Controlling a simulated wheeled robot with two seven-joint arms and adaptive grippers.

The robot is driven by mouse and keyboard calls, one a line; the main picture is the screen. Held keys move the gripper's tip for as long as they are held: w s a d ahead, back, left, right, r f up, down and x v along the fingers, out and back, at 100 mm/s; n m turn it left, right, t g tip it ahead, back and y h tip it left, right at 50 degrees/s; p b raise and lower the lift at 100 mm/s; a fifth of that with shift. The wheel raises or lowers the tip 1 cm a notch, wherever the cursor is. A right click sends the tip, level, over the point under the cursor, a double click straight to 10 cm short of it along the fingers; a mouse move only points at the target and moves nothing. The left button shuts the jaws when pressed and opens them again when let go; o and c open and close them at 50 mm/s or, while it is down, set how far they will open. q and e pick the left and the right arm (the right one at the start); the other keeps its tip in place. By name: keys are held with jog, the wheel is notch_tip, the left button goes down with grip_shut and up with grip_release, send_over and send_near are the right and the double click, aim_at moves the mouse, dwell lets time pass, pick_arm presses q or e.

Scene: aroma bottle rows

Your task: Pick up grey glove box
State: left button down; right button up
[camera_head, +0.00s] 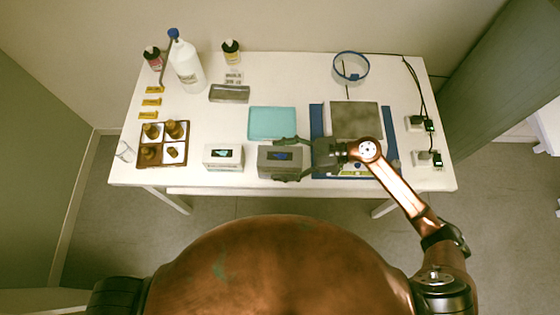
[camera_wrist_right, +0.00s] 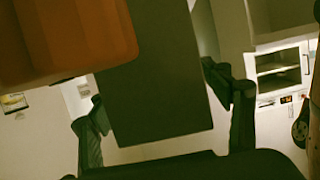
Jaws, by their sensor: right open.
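In the right wrist view the open right gripper (camera_wrist_right: 165,120) has a finger on either side of a dark box-like face (camera_wrist_right: 155,75). Gaps show between the fingers and that face in this view. My left gripper is not in view.
A white glove box (camera_head: 222,164) stands just left of the grey one. A teal tray (camera_head: 272,122) lies behind. A grey block (camera_head: 354,119) on a blue mat (camera_head: 317,122) is to the right. A wooden tray (camera_head: 142,129) with brown bottles is at left. A white bottle (camera_head: 187,70) stands behind.

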jog(key=c, duration=1.8)
